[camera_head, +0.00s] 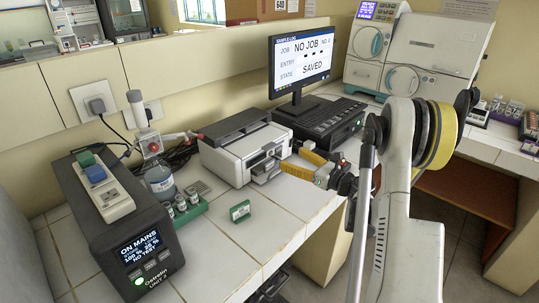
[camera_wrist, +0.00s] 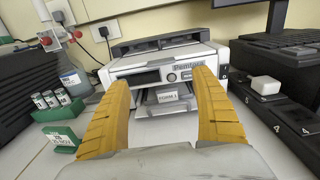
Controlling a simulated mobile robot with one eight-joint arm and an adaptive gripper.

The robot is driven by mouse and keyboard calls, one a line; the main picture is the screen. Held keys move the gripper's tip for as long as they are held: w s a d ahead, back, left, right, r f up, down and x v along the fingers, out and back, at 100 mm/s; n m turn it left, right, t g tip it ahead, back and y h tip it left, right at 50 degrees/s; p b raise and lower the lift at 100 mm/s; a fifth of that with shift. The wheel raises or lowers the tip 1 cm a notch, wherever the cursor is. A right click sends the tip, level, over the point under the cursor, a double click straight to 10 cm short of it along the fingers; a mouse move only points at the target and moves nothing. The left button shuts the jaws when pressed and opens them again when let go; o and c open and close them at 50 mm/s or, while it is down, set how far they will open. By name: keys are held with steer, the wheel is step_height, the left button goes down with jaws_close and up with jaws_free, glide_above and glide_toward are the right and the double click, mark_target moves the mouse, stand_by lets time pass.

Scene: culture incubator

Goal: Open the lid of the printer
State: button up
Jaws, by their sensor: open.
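The printer (camera_head: 243,149) is white with a dark grey lid on top, and it stands on the tiled bench against the wall. Its lid (camera_head: 235,127) looks closed. In the head view my gripper (camera_head: 305,168) is just right of the printer's front, partly hidden by my arm.
A black power unit (camera_head: 117,222) stands at the left. A bottle (camera_head: 159,182), a green vial rack (camera_head: 186,213) and a small green sign (camera_head: 240,211) sit left of the printer's front. A monitor (camera_head: 301,61) and black keyboard-like unit (camera_head: 325,121) stand right.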

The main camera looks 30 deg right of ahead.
mark_target(271, 146)
steer(key=b+x, duration=0.1)
steer(key=x, duration=0.3)
steer(key=b+x, duration=0.1)
steer(key=x, duration=0.4)
steer(key=shift+w+f+b, duration=0.2)
steer(key=shift+f+b, duration=0.05)
steer(key=shift+b, duration=0.1)
steer(key=shift+w+a+r, duration=0.1)
steer(key=shift+w+a, duration=0.1)
steer(key=shift+w, duration=0.45)
steer(key=c, duration=1.5)
